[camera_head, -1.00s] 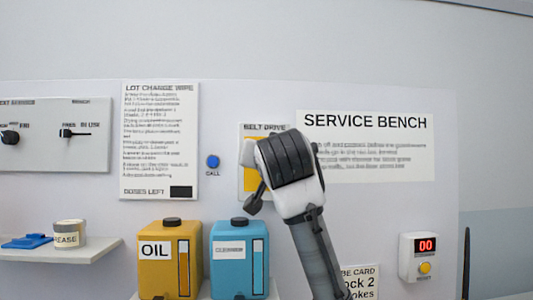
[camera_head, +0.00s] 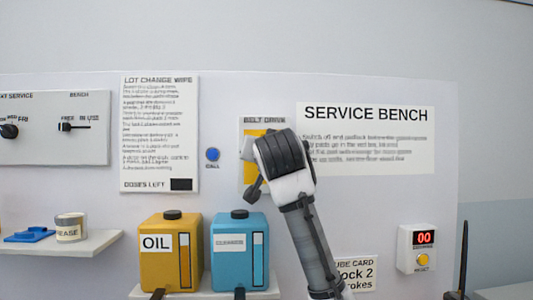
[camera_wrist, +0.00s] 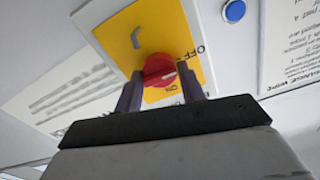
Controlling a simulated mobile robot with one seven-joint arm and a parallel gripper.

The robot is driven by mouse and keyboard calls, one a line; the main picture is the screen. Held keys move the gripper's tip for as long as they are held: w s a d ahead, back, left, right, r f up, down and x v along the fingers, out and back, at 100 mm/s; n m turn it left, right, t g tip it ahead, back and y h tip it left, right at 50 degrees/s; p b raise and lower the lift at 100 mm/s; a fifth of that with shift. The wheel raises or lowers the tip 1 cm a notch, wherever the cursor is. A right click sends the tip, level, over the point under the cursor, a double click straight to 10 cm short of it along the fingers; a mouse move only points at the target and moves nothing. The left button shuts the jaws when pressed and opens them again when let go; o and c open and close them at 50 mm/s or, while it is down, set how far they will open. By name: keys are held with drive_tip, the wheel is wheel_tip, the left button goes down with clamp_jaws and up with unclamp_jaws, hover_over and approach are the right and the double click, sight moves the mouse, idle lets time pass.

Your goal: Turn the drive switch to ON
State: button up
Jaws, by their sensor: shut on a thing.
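The drive switch is a red round knob (camera_wrist: 159,70) on a yellow plate (camera_wrist: 150,35) with a white border, seen in the wrist view. OFF and ON lettering shows beside the knob, and a pale mark on the knob points toward the lower right, near the ON lettering. My gripper (camera_wrist: 162,85) has its two fingers on either side of the knob and is shut on it. In the head view the BELT DRIVE panel (camera_head: 252,150) is partly covered by my wrist, and the knob and fingertips are hidden there.
A blue CALL button (camera_head: 213,154) is left of the panel. A yellow OIL can (camera_head: 170,255) and a blue can (camera_head: 240,252) stand on a shelf below. A counter box (camera_head: 418,250) reading 00 hangs at right. The wall around is mostly flat with signs.

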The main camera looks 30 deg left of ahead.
drive_tip(key=shift+m, duration=0.3)
drive_tip(key=m, duration=0.3)
drive_tip(key=shift+m, duration=0.3)
drive_tip(key=m+p, duration=0.1)
drive_tip(key=m, duration=0.3)
drive_tip(key=shift+m, duration=0.3)
drive_tip(key=m+p, duration=0.1)
drive_tip(key=m, duration=0.3)
drive_tip(key=shift+m+p, duration=0.75)
drive_tip(key=shift+m, duration=1.75)
drive_tip(key=o, duration=0.9)
drive_tip(key=shift+f, duration=0.1)
